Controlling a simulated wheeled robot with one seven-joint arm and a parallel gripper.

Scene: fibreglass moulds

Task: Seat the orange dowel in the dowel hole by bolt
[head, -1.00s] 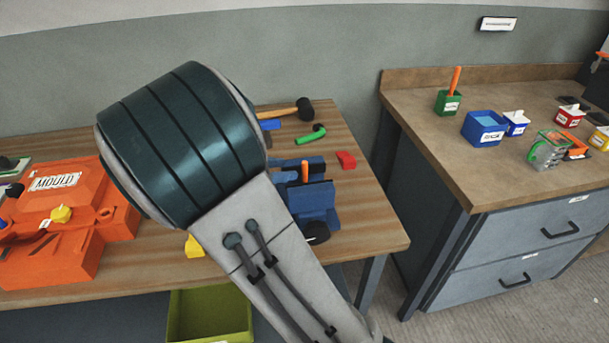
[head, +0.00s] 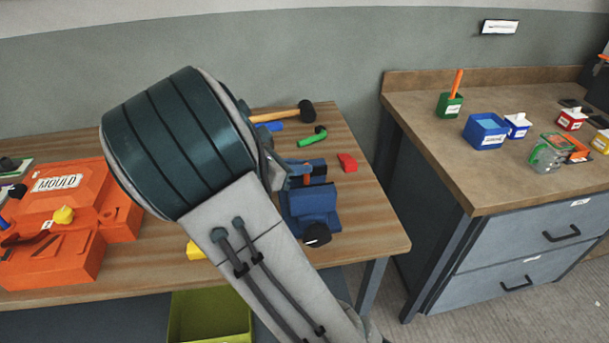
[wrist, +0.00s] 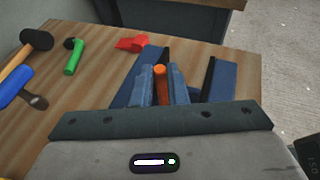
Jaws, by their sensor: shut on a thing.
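The orange dowel (wrist: 160,71) stands upright between the two fingers of my gripper (wrist: 161,88) in the wrist view. The fingers are shut on it. It is still at the blue vise (wrist: 219,78), between the jaws, and I cannot tell how far its lower end sits inside. In the head view a small part of the dowel (head: 307,180) shows above the vise (head: 313,201), and my arm hides most of the gripper. The orange mould (head: 62,208) with a yellow knob sits at the left of the bench. I cannot make out a dowel hole or bolt on it.
A yellow piece (head: 195,250) lies near the front edge. A green bin (head: 210,315) is below. The right-hand counter (head: 440,150) holds several small containers.

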